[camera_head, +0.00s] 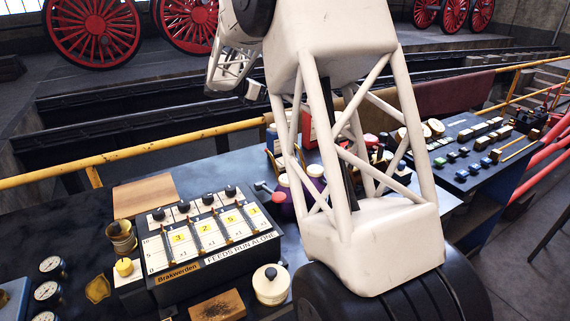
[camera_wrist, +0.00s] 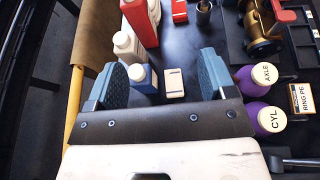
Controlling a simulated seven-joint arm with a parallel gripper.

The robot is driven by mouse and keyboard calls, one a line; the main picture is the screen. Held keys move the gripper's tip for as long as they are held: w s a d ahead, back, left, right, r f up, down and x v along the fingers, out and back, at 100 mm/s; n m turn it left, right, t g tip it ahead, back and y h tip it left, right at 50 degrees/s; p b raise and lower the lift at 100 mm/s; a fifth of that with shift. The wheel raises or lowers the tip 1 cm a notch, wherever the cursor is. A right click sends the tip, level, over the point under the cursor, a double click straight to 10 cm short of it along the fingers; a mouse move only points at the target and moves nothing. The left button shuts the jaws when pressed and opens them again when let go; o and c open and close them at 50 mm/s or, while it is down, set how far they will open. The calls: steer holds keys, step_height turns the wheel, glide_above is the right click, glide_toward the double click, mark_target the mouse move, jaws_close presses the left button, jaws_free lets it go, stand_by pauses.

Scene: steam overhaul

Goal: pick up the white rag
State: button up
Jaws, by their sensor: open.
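I cannot make out a white rag for certain in either view. In the wrist view my gripper (camera_wrist: 164,82) is open, with its two blue-grey fingers wide apart and nothing held. Below and between the fingers, a small white flat-sided item (camera_wrist: 174,83) lies on the dark bench top; I cannot tell whether it is a folded cloth or a block. A blue bottle with a white cap (camera_wrist: 143,80) stands just left of it, near the left finger. In the head view my arm hides the middle of the bench, and my gripper does not show clearly.
White bottles (camera_wrist: 127,45) and a red container (camera_wrist: 139,18) stand beyond the left finger. Purple jars (camera_wrist: 262,118) stand right of the right finger. A brown cloth (camera_wrist: 98,32) hangs over the yellow rail (camera_wrist: 73,105). A lever panel (camera_head: 205,240) is on the bench.

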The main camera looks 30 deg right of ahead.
steer(key=f, duration=1.8)
steer(key=w+f, duration=0.1)
steer(key=f, duration=0.7)
steer(key=shift+d+f, duration=0.15)
steer(key=shift+f, duration=0.25)
steer(key=shift+x, duration=1.3)
steer(key=shift+s, duration=0.1)
steer(key=shift+s+x, duration=0.2)
steer(key=shift+x, duration=2.4)
steer(key=shift+w, duration=0.15)
steer(key=c, duration=0.7)
